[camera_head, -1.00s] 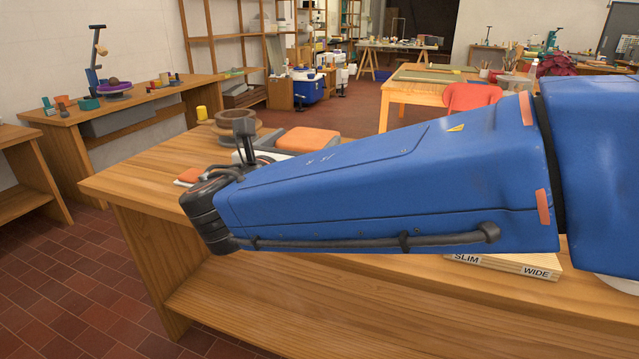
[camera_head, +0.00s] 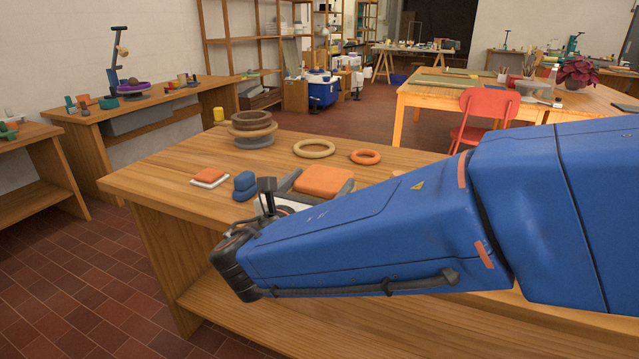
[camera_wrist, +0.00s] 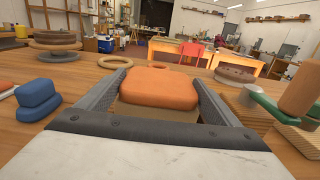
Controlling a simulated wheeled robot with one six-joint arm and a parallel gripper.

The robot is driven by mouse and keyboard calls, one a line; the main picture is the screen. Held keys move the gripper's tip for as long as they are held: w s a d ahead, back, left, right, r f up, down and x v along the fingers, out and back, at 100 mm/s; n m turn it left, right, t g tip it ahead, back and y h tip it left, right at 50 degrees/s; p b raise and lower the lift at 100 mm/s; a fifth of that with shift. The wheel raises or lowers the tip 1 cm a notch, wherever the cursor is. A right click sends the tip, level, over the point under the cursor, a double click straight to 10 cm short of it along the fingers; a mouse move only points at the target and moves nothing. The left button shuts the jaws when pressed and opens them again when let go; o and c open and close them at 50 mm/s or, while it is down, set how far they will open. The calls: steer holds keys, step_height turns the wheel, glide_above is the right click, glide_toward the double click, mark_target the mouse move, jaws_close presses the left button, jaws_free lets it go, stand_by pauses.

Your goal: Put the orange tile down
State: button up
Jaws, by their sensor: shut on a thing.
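The orange tile (camera_head: 323,179), a thick slab with rounded corners, is between the two dark fingers of my gripper (camera_head: 318,180). In the wrist view the tile (camera_wrist: 160,88) fills the space between the fingers (camera_wrist: 160,78), which are shut on its left and right sides. It looks level. A darker patch of wood shows below its near edge. The tile is over the wooden bench (camera_head: 150,180); I cannot tell whether its underside touches the top. My forearm hides the bench to the right.
A blue two-tier block (camera_head: 244,186) stands left of my gripper, beside a smaller orange piece (camera_head: 209,174) on a white slab. Behind are a pale ring (camera_head: 314,149), an orange ring (camera_head: 365,157) and stacked rings (camera_head: 252,125).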

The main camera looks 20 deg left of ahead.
steer(key=o, duration=1.3)
steer(key=shift+f, duration=0.1)
steer(key=shift+c, duration=0.2)
steer(key=shift+s, duration=0.25)
steer(key=s, duration=1.1)
steer(key=shift+s+a, duration=0.25)
steer(key=shift+a, duration=0.2)
